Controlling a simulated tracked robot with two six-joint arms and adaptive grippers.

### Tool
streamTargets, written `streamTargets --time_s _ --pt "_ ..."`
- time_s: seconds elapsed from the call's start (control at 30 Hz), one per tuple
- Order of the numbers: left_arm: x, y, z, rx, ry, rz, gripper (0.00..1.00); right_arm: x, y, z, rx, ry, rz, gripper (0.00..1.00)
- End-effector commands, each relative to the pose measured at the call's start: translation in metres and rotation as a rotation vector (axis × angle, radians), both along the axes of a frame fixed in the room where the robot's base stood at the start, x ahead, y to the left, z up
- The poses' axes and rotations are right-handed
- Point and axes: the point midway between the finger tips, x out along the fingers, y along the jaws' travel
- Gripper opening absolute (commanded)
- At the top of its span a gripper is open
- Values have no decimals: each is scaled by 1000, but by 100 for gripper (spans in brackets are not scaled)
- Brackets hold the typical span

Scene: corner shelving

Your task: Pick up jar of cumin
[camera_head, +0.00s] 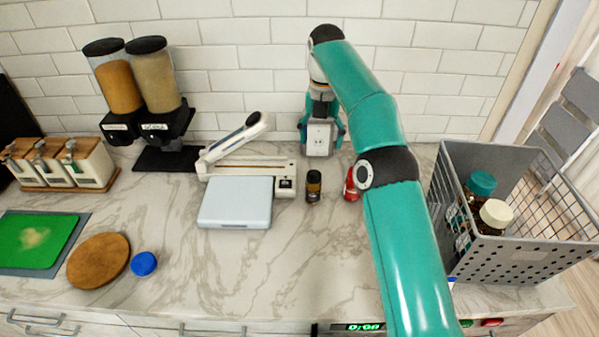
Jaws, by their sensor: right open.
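A small dark jar with a black lid and a brownish-yellow label (313,186) stands upright on the marble counter near the middle; its label is too small to read, so I cannot tell if it is the cumin. A small red container (351,185) stands to its right, partly hidden by my right arm. My right gripper (321,140) is open and empty, near the back wall, beyond and above the dark jar and apart from it. My left gripper is out of view.
A grey basket (508,262) with jars stands at right. A pale blue scale (235,203) and a white trimmer (250,165) lie left of the dark jar. Two dispensers (153,85), a round wooden board (98,261) and a blue lid (144,264) are further left. The front-middle counter is clear.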

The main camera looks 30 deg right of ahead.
Motion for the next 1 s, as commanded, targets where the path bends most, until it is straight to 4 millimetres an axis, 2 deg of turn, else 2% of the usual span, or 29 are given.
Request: streamTargets --time_s 0.17,0.4,0.63,1.0 --pt "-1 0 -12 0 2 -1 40 4 5 -16 0 1 13 75" --pt "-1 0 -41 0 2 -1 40 2 5 -65 -1 2 11 75" --pt "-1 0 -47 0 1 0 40 0 1 -103 -1 1 4 75" --pt "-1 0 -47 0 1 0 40 0 2 -131 0 1 1 75"
